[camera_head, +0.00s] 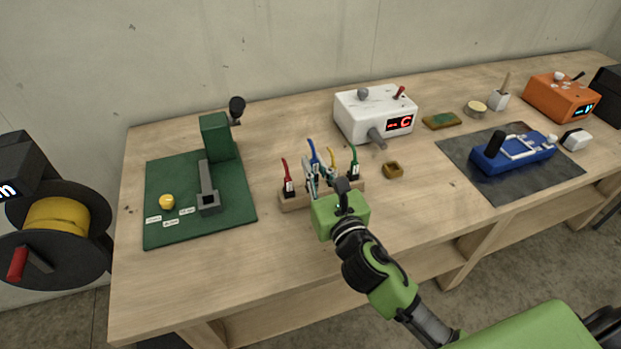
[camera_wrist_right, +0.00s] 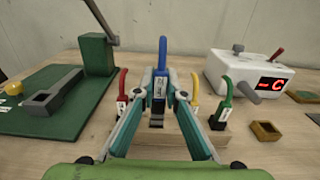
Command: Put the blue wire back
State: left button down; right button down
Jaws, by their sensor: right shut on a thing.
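The blue wire (camera_wrist_right: 162,57) stands upright with its labelled plug between the fingers of my right gripper (camera_wrist_right: 158,78) in the right wrist view. The fingers are shut on it. In the head view the blue wire (camera_head: 312,150) shows just above my right gripper (camera_head: 325,172), at the wooden wire holder (camera_head: 293,203). The holder also carries a red wire (camera_head: 286,170), a yellow wire (camera_head: 330,158) and a green wire (camera_head: 353,160). The fingers hide the blue plug's lower end, so I cannot tell whether it sits in a slot. My left gripper is not in view.
A green mat (camera_head: 160,230) with a press-like tool (camera_head: 215,135) lies to the left. A white box with a red display (camera_head: 360,115) stands behind, with a small wooden tray (camera_head: 393,170) near it. A blue tool (camera_head: 510,155) is on the right. The front tabletop is clear.

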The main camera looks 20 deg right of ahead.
jog(key=shift+w+f, duration=0.95)
jog(key=shift+f, duration=0.2)
notch_tip(320, 180, down, 2)
jog(key=shift+f+b, duration=0.25)
jog(key=shift+b, duration=0.2)
jog(key=shift+f, duration=0.3)
jog(key=shift+f, duration=0.1)
jog(key=shift+f, duration=0.15)
jog(key=c, duration=2.1)
grip_release()
